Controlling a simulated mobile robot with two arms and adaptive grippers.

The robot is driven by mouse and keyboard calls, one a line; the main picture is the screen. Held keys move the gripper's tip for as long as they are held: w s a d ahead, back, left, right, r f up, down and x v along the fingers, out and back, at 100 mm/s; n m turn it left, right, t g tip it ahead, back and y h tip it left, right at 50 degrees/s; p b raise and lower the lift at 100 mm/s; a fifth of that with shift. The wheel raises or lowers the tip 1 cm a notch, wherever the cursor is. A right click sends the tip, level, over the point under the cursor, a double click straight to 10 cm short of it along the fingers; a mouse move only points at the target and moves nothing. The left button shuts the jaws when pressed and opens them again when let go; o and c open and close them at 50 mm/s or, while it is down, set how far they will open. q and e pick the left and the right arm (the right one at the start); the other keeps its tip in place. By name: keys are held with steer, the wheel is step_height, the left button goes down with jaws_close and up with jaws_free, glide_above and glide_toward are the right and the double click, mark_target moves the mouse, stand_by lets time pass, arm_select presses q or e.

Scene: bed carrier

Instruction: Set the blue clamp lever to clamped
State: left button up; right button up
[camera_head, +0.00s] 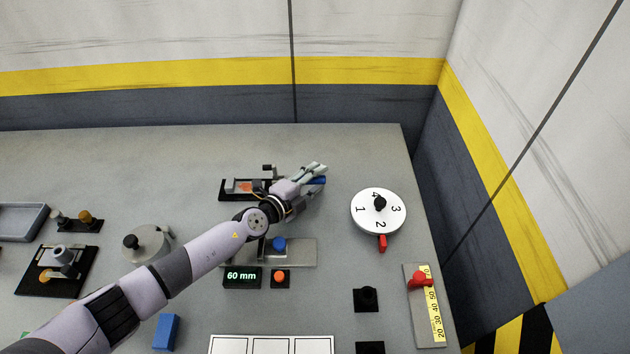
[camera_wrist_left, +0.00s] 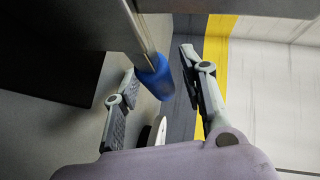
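The blue clamp lever (camera_head: 318,181) shows at the right end of a black clamp fixture (camera_head: 230,196) at the back of the table. My left gripper (camera_head: 318,169) is at this end of the fixture and covers part of it. In the left wrist view the lever's blue handle (camera_wrist_left: 154,78) on a grey metal bar lies between the two spread fingers of my left gripper (camera_wrist_left: 158,78). The fingers are apart, and I see no clear grip on the handle. My right gripper is in neither view.
A white numbered dial (camera_head: 362,222) with a red pointer stands to the right. A grey plate (camera_head: 304,254) with a blue knob, a 60 mm display (camera_head: 242,277) and an orange button (camera_head: 280,276) lie in front. A yellow scale with a red slider (camera_head: 421,279) is at the right edge.

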arm_select(q)
jaws_close()
stand_by(0.5)
stand_by(0.3)
